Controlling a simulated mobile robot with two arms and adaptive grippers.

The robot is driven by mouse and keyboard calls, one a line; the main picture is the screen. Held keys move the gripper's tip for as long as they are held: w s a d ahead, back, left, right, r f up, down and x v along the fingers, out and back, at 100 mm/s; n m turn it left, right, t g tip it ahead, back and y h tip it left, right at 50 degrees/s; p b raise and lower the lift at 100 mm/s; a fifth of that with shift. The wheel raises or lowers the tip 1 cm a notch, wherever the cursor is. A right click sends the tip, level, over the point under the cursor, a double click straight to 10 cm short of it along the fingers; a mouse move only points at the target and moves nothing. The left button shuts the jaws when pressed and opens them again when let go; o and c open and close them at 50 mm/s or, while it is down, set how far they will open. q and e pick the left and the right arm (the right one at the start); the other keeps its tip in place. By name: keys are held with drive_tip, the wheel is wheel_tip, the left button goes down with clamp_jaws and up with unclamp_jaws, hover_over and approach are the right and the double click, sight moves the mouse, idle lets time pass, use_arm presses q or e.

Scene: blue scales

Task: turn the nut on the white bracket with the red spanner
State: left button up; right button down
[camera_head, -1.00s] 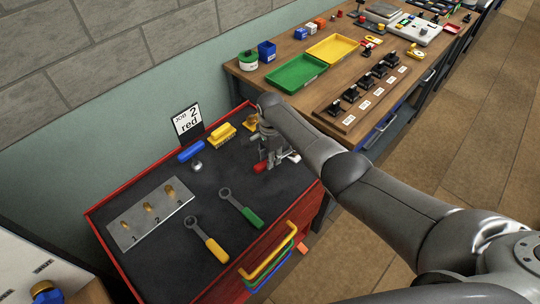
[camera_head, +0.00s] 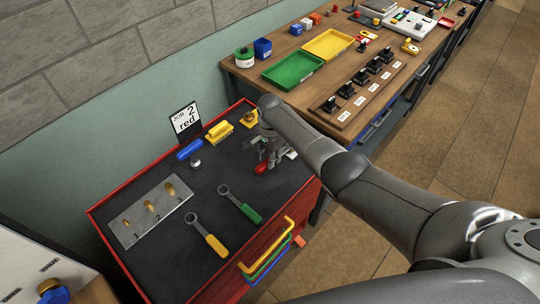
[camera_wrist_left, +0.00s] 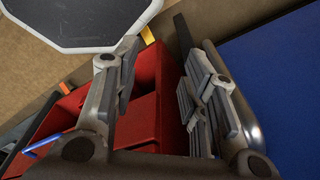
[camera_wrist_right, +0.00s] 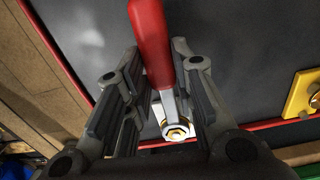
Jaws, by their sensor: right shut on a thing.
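My right gripper (camera_head: 268,160) is at the right side of the dark cabinet top, shut on the red spanner (camera_head: 262,168). In the right wrist view the spanner's red handle (camera_wrist_right: 151,45) runs up between the fingers (camera_wrist_right: 153,85). Its metal head is at a brass nut (camera_wrist_right: 178,134); I cannot tell whether it is fully seated. The white bracket (camera_head: 292,153) shows as a small white patch beside the gripper, mostly hidden. My left gripper (camera_wrist_left: 160,80) is open and empty in its wrist view, near red drawers, and out of the head view.
Green (camera_head: 240,203) and yellow (camera_head: 208,233) spanners lie on the cabinet top. A workbench (camera_head: 315,110) is behind.

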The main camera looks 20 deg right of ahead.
drive_tip(key=shift+r, duration=0.15)
drive_tip(key=shift+r, duration=2.85)
